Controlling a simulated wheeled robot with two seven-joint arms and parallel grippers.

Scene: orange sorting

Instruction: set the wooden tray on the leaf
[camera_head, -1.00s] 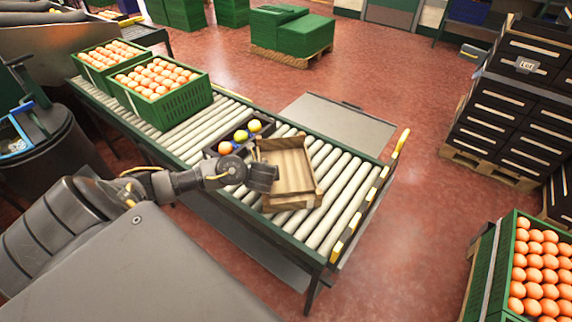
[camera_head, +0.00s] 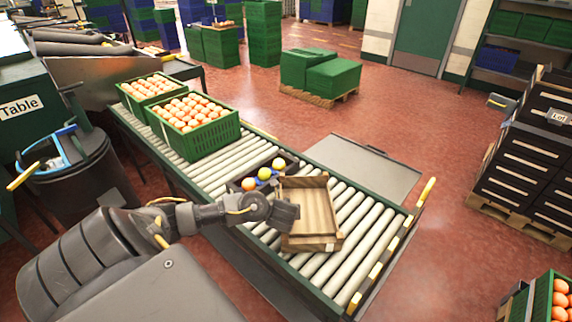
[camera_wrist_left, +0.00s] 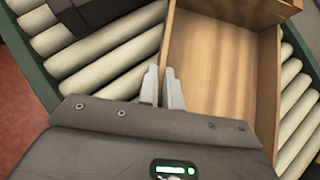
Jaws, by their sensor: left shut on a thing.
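The wooden tray (camera_head: 318,208) is an open, shallow box on the conveyor rollers, near the conveyor's right end. My left gripper (camera_head: 292,213) is at the tray's left side. In the left wrist view my gripper (camera_wrist_left: 164,88) is shut on the wall of the tray (camera_wrist_left: 222,75), with the fingers close together across it. The leaf (camera_head: 368,166) is a flat grey panel along the conveyor's far side, beyond the tray. Its top is bare, and the tray is apart from it. My right gripper is not in view.
A dark holder (camera_head: 240,184) with several coloured balls sits just left of the tray. Green crates of oranges (camera_head: 205,140) stand farther up the conveyor (camera_head: 350,262). Yellow-marked guides (camera_head: 426,192) edge its right end. Black drawers (camera_head: 522,160) stand at right.

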